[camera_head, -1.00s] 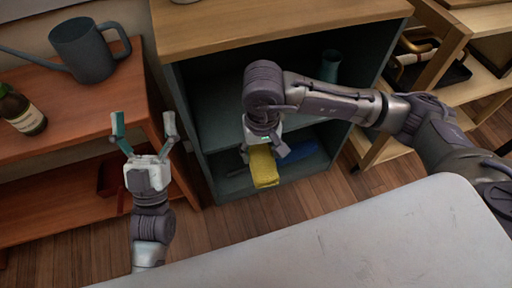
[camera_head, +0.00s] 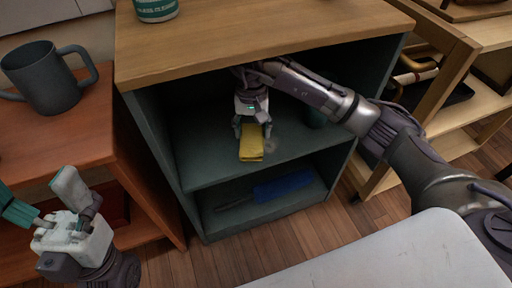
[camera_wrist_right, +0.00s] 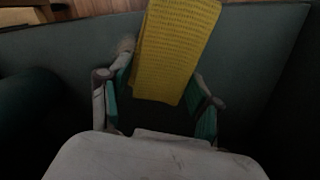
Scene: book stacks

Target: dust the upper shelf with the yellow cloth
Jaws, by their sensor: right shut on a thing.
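The yellow cloth (camera_head: 251,146) is in my right gripper (camera_head: 252,122), inside the dark green cabinet at its upper shelf (camera_head: 205,160). The gripper is shut on it, and the cloth hangs toward the shelf's front. I cannot tell whether it touches the board. The cloth also shows in the right wrist view (camera_wrist_right: 177,50), between the fingers. A faint pale patch (camera_head: 274,146) shows on the shelf right of the cloth. My left gripper (camera_head: 38,198) is open and empty at the lower left, with its fingers apart.
A green vessel (camera_head: 317,118) stands on the upper shelf, partly behind my right arm. A blue duster (camera_head: 283,186) lies on the lower shelf. A labelled can (camera_head: 155,8) stands on the cabinet top.

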